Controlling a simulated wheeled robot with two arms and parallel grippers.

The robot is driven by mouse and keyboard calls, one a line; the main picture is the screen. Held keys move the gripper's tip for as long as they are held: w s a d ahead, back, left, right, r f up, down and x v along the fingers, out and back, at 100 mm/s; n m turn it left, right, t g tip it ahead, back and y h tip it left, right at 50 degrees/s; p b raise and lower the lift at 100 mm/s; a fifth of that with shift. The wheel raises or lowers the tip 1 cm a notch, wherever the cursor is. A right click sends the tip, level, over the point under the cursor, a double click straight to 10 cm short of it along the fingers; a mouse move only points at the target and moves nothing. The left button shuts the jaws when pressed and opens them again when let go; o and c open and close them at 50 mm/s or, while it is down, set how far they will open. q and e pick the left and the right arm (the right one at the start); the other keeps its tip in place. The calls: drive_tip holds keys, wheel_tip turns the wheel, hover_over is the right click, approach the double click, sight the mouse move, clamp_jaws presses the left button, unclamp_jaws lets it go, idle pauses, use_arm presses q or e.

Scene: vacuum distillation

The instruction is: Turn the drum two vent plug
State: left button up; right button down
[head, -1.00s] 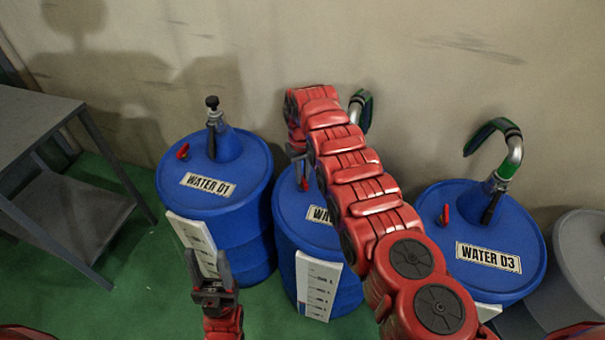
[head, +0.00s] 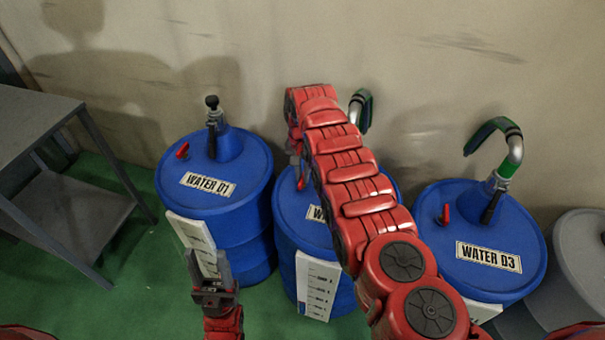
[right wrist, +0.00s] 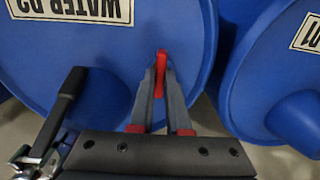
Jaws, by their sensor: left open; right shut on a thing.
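Drum two (head: 285,215) is the blue middle drum, its "WATER 02" label partly hidden behind my right arm in the head view. Its red vent plug (right wrist: 160,72) stands on the drum top in the right wrist view. My right gripper (right wrist: 160,85) is shut on the plug, one finger on each side of it. In the head view my right gripper (head: 300,180) is small and partly hidden at drum two's top. My left gripper (head: 211,272) is open and empty, low in front of the drums.
Drum one (head: 215,215) stands to the left and drum three (head: 500,275) to the right, each with a red plug. A grey drum (head: 585,255) is at the far right. A grey metal table (head: 40,130) stands at the left. The wall is close behind.

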sight(302, 177)
idle(0.3)
drive_tip(key=c, duration=0.9)
unclamp_jaws()
drive_tip(key=shift+r, duration=0.15)
drive_tip(key=shift+r, duration=0.25)
wheel_tip(302, 177, up, 2)
drive_tip(key=shift+r+p, duration=0.25)
drive_tip(key=shift+p, duration=0.65)
wheel_tip(302, 177, up, 14)
drive_tip(key=p, duration=0.2)
drive_tip(key=shift+r+p, duration=0.15)
drive_tip(key=shift+p, duration=0.25)
